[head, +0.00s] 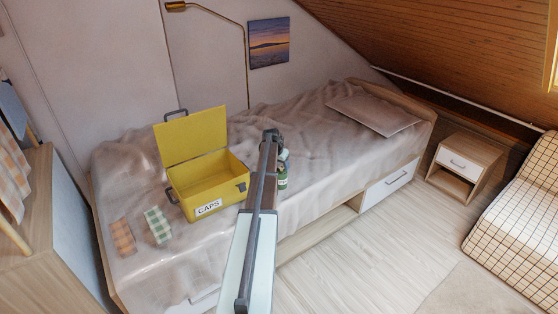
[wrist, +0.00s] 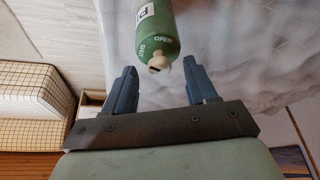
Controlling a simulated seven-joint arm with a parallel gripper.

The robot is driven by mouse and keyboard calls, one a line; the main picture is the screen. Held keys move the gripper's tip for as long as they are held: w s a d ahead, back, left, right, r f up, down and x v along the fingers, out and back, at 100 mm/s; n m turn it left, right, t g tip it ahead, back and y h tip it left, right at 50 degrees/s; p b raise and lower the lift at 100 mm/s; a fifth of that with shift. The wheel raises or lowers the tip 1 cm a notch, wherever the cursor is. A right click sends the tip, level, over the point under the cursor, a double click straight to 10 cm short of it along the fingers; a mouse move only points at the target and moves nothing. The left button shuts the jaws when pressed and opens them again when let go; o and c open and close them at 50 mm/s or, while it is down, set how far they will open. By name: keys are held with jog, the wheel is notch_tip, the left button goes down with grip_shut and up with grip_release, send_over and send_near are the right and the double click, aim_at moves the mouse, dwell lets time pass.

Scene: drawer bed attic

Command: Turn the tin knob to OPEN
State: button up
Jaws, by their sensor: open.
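The green tin (wrist: 158,28) shows in the wrist view with a white label and the words OPEN and SHUT near its end. The pale tin knob (wrist: 159,64) is at that end, with a dark mark on it. I cannot tell which word the knob points to. My gripper (wrist: 160,70) is open, its two blue-grey fingers apart on either side of the knob's end. In the head view the tin (head: 282,182) stands on the bed, partly hidden behind my arm.
An open yellow box (head: 222,199) marked CAPS sits on the bed left of the tin. An orange checked cloth (head: 122,237) and a green checked cloth (head: 158,225) lie left of it. A pillow (head: 372,114) lies at the far end. The bed between tin and pillow is clear.

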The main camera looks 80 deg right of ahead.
jog(key=shift+s+d+f, duration=0.1)
jog(key=shift+d+f, duration=0.1)
jog(key=shift+f, duration=0.3)
grip_shut()
jog(key=c, duration=0.7)
grip_release()
jog(key=shift+c, duration=1)
